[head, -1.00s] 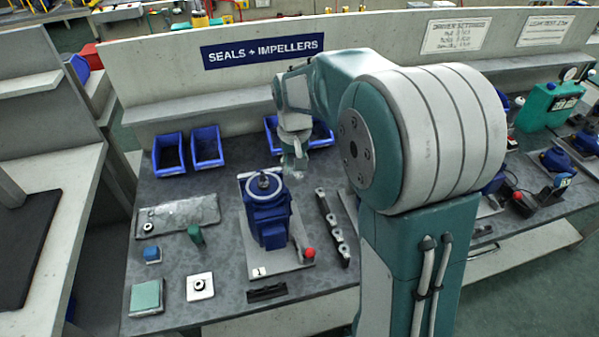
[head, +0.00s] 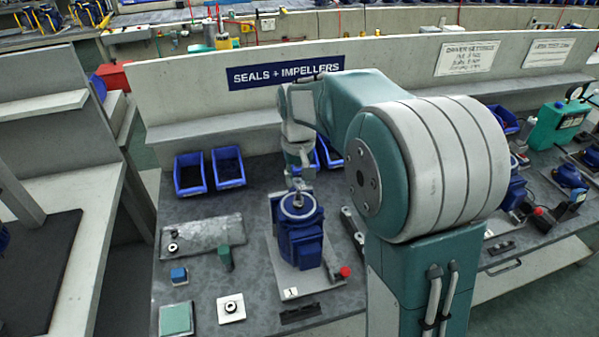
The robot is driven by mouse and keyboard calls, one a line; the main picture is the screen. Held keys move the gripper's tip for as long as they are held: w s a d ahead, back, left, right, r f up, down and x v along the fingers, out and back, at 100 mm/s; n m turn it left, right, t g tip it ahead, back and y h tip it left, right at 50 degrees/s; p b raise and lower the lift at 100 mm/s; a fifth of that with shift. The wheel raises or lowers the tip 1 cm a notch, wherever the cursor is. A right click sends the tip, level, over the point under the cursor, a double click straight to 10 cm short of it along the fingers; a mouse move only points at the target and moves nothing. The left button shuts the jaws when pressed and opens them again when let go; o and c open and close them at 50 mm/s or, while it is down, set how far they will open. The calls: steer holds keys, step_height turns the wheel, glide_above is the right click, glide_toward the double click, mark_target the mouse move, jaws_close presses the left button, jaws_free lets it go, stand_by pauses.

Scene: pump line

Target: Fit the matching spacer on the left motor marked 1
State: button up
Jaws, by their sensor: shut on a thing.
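The left motor (head: 305,241) is blue and stands upright on a grey plate, with a card marked 1 (head: 290,293) at the plate's front. A pale ring-shaped face (head: 297,206) with a shaft in its middle tops the motor. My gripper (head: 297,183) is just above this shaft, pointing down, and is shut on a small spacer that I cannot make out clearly. I cannot tell whether the spacer touches the shaft. Another ring (head: 230,307) sits on a white square plate.
Two blue bins (head: 228,167) stand behind the tray. A green cylinder (head: 225,257), a small blue block (head: 179,276) and a green square block (head: 176,319) are at the left. A red knob (head: 345,271) is right of the motor. My arm hides the bench's middle.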

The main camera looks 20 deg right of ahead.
mark_target(299, 198)
step_height(299, 198, down, 2)
steer(key=shift+a+f, duration=0.15)
steer(key=shift+f, duration=1.2)
stand_by(0.4)
steer(key=o, duration=0.8)
steer(key=shift+o, duration=0.2)
steer(key=shift+o, duration=1.4)
